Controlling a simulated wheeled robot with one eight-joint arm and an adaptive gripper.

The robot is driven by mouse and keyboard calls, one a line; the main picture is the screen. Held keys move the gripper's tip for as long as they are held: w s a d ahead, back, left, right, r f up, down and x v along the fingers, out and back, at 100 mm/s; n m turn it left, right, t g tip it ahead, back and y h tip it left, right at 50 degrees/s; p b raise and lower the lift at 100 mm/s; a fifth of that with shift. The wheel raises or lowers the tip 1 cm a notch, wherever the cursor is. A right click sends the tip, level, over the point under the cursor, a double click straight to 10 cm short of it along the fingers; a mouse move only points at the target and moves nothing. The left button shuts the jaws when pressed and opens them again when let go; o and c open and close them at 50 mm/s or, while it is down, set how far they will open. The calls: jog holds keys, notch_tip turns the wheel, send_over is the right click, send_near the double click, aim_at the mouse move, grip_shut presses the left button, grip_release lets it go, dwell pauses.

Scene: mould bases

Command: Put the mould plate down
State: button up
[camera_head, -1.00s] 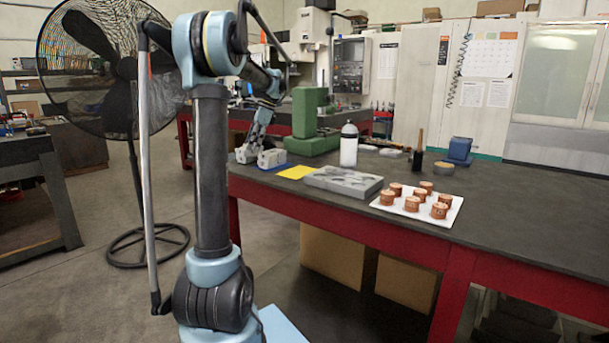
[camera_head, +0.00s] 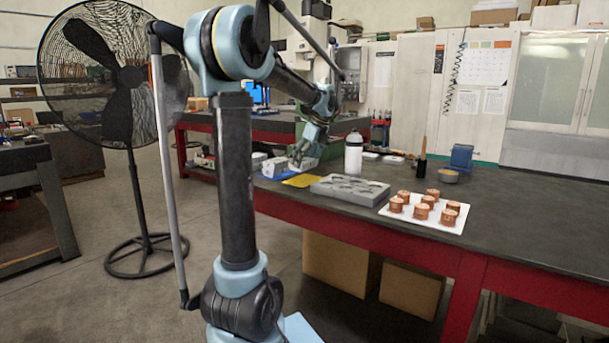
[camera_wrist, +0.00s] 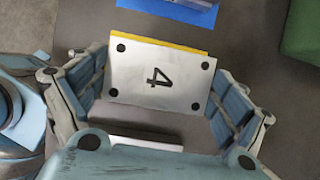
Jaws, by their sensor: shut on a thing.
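The mould plate (camera_wrist: 160,77) is light grey, marked 4, with a dark dot near each corner. In the wrist view it sits between the fingers of my gripper (camera_wrist: 158,98), which is shut on it. A yellow patch (camera_wrist: 185,46) shows past the plate's far edge. In the head view my gripper (camera_head: 303,152) is over the left end of the bench, above or close to the yellow sheet (camera_head: 302,181). The held plate is hard to make out there. The gap beneath the plate cannot be judged.
Pale blocks (camera_head: 275,166) stand left of my gripper; one lies over a blue patch (camera_wrist: 140,8). A green block (camera_wrist: 303,32) is at the right. A grey hollowed slab (camera_head: 350,189), a white bottle (camera_head: 353,155) and a white tray (camera_head: 462,228) with several copper pieces share the bench.

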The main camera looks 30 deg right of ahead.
aim_at(305, 180)
jog(key=shift+f, duration=2.35)
jog(key=o, duration=1.2)
